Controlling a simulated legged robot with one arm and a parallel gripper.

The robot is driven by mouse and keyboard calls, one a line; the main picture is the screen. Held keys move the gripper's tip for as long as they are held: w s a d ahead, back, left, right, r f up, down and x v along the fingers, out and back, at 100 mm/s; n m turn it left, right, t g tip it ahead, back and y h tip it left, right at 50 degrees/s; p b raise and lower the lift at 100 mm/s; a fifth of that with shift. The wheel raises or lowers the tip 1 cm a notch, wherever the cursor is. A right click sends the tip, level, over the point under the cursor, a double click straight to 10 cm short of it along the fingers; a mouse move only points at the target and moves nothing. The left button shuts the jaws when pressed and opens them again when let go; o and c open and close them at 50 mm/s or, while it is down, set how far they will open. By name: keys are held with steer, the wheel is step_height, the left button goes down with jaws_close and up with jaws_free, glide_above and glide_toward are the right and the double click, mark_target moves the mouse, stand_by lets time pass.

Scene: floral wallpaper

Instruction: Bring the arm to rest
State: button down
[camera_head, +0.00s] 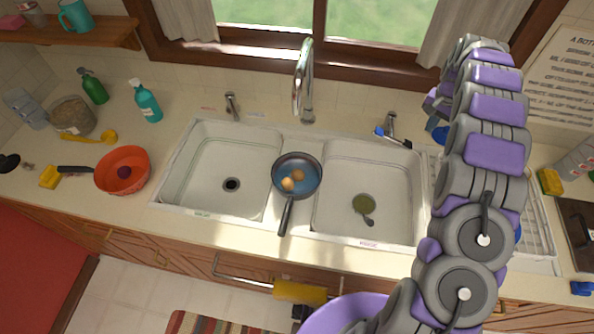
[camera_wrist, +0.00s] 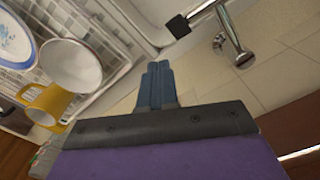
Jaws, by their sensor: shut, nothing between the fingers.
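My arm (camera_head: 485,150) rises along the right side of the head view, in front of the drying rack. It is raised and bent over at the top, near the window's right curtain. My gripper (camera_wrist: 158,68) shows in the wrist view with its two blue-grey fingers pressed together and nothing between them. In the head view the gripper is largely hidden by the arm.
A double sink (camera_head: 225,180) holds a pan (camera_head: 290,200) on its divider. A tap (camera_wrist: 235,40) stands near the gripper. An orange bowl (camera_head: 122,180) is at left.

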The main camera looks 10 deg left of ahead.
stand_by(0.5)
steer(key=s+a+r+n+g+b, duration=0.1)
steer(key=s+a+r, duration=0.3)
steer(key=s+r, duration=0.45)
steer(key=s+a+r+n+b, duration=0.1)
steer(key=s+a+r, duration=0.35)
steer(key=s, duration=0.75)
steer(key=s+a+f+n+b, duration=0.1)
steer(key=s+a+n, duration=0.1)
steer(key=s, duration=1.3)
steer(key=s+a+f+n+b, duration=0.1)
steer(key=s+a, duration=0.3)
steer(key=s, duration=1.1)
steer(key=shift+s+n+g+b, duration=0.3)
steer(key=shift+s+n+g, duration=0.1)
steer(key=shift+n, duration=0.1)
steer(key=shift+w+f, duration=0.1)
